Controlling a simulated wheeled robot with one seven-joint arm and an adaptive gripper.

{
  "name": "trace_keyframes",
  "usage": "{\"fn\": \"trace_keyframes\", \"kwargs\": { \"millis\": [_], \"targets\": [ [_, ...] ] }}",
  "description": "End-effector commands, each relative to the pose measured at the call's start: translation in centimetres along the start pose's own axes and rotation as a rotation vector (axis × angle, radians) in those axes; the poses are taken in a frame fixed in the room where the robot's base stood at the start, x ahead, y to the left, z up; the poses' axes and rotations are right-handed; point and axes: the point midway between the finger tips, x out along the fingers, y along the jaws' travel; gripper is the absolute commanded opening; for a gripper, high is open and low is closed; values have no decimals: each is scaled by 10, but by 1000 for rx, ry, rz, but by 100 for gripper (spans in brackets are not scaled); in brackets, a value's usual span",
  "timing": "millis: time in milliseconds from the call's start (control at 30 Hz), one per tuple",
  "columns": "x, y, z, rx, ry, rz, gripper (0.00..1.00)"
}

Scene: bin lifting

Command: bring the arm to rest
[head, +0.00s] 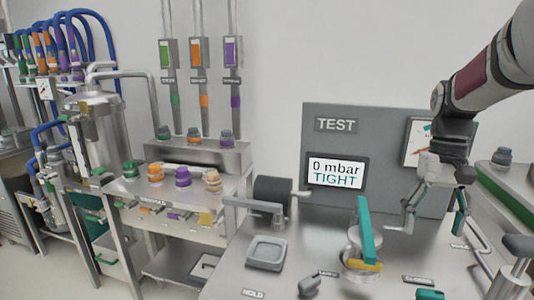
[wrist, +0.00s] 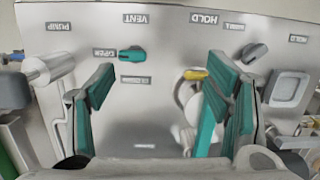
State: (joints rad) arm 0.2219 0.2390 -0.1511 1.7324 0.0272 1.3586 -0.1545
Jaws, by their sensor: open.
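My gripper (head: 434,222) hangs from my arm at the right of the head view, fingers pointing down, above the right part of the steel test bench (head: 323,268). It is open, with nothing between its fingers. Its two teal-padded fingers also show wide apart in the wrist view (wrist: 165,88). The teal lever (head: 365,230) of a round steel fitting with a yellow tab (head: 363,265) stands left of the gripper, apart from it in the head view. In the wrist view the right finger partly covers this fitting (wrist: 186,100).
A grey TEST panel (head: 337,144) stands behind the gripper; its display (head: 336,172) reads "0 mbar TIGHT". A grey square tray (head: 265,252), a black cylinder (head: 273,196) and a teal knob (wrist: 132,54) are on the bench. A side bench with coloured fittings (head: 183,178) stands left.

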Motion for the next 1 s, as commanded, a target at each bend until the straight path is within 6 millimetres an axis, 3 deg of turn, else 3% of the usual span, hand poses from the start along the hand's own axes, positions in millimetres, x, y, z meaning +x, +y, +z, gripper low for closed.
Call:
{"fn": "trace_keyframes", "kwargs": {
  "millis": [100,300,600,800,1000],
  "targets": [
    [-20,-22,40,-35,81,0,72],
    [-35,-51,104,-90,208,1,72],
    [-27,-79,195,-172,400,4,72],
    [-9,-86,237,-213,501,4,72],
    [2,-88,252,-230,545,4,72]
  ]
}}
